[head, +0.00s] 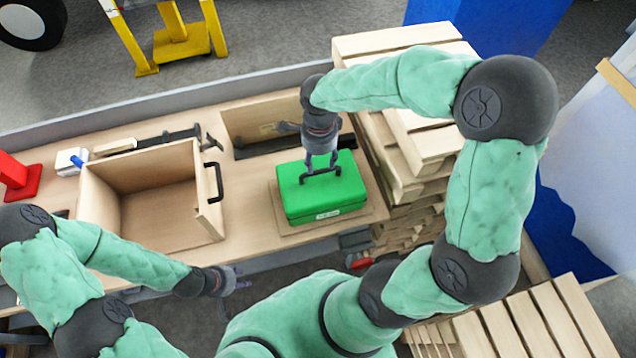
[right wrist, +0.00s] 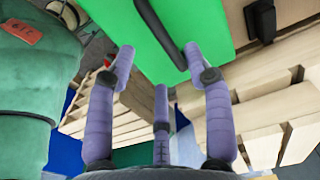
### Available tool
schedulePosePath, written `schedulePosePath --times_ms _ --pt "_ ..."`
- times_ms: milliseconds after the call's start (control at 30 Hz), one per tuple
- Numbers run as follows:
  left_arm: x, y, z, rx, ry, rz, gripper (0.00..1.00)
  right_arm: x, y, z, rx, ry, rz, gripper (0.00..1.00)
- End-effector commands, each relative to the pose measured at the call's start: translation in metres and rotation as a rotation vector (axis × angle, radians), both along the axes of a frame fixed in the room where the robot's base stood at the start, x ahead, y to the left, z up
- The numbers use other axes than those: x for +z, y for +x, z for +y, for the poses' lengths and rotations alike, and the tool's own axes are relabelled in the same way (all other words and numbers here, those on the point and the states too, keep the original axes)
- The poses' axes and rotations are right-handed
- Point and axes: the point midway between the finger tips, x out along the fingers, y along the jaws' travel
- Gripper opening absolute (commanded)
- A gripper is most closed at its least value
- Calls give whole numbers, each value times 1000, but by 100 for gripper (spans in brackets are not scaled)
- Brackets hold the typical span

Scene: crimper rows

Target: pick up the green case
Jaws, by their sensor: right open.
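The green case (head: 318,205) lies flat on a thin wooden board (head: 354,213) on the workbench, with a small pale label on its front side. My right gripper (head: 320,166) points down over the case's top, at its dark handle. In the right wrist view, the green case (right wrist: 140,45) fills the top. Its dark handle (right wrist: 158,28) runs between the spread fingers of my right gripper (right wrist: 158,60), close to the right-hand fingertip. The fingers are open; contact with the handle cannot be told. My left gripper (head: 232,282) is low at the bench's front edge, away from the case; its fingers are unclear.
An open wooden box (head: 160,205) with a dark handle stands left of the case. A wooden panel (head: 272,118) with dark fittings is behind it. Stacked wooden pallets (head: 410,130) stand close on the right. A red object (head: 18,178) is at far left.

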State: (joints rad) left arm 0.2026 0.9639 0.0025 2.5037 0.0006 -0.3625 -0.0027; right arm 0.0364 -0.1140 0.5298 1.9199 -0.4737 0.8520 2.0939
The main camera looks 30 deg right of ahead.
Motion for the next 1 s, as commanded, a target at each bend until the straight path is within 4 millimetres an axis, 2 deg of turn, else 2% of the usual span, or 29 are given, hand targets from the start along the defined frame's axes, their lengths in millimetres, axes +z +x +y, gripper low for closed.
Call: schedulePosePath --times_ms 100,367,633,967,1000 --pt "-2 0 0 0 0 0 40 -17 0 0 -1 0 2 52" --pt "-4 0 0 0 0 -1 40 -34 0 -1 -1 0 2 52" --pt "-6 0 0 0 0 -1 40 -70 -1 -5 0 0 2 52" --pt "-7 0 0 0 0 -1 40 -77 0 -4 0 1 -1 52" --pt "-7 0 0 0 0 -1 40 -77 0 -4 0 1 -1 46"
